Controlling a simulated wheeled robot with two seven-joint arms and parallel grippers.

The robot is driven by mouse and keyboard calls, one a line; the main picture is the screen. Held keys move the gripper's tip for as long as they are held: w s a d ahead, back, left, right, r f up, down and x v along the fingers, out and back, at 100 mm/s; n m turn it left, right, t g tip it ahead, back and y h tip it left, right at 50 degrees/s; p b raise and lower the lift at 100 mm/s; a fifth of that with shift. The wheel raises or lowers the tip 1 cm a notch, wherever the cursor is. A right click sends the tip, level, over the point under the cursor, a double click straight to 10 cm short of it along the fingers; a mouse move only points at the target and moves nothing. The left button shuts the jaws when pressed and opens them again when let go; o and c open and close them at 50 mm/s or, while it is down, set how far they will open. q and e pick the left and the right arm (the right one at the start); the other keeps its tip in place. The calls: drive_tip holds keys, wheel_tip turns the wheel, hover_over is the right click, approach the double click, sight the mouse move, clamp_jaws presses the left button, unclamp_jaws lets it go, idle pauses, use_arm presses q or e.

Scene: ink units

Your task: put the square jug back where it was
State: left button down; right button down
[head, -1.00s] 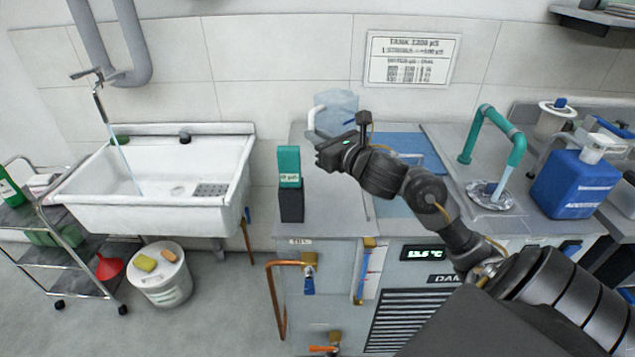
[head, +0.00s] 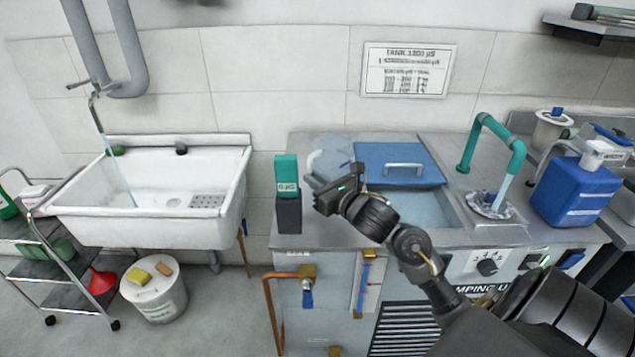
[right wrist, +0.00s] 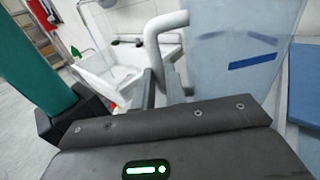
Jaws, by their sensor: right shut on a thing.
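The jug (head: 328,148) is clear with a white handle, and shows faintly at the back left of the metal counter (head: 300,240). In the right wrist view the jug (right wrist: 245,50) has blue marks on its wall, and its white handle (right wrist: 152,42) runs down to the fingers. My right gripper (right wrist: 162,88) is shut on the jug's handle. In the head view this gripper (head: 313,188) is low over the counter and hides part of the jug. I cannot tell whether the jug's base touches the counter. My left gripper is not in view.
A teal meter (head: 287,172) in a dark stand (head: 289,215) is close left of my right gripper. A blue lid (head: 385,158) partly covers the open bath (head: 425,208) at right. Beyond are a teal pipe (head: 490,125) and a blue canister (head: 575,190). A white sink (head: 100,220) is left.

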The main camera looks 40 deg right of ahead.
drive_tip(key=shift+s+f, duration=0.1)
drive_tip(key=shift+f, duration=0.05)
drive_tip(key=shift+f, duration=0.1)
drive_tip(key=c, duration=1.4)
unclamp_jaws()
drive_tip(key=shift+c, duration=0.2)
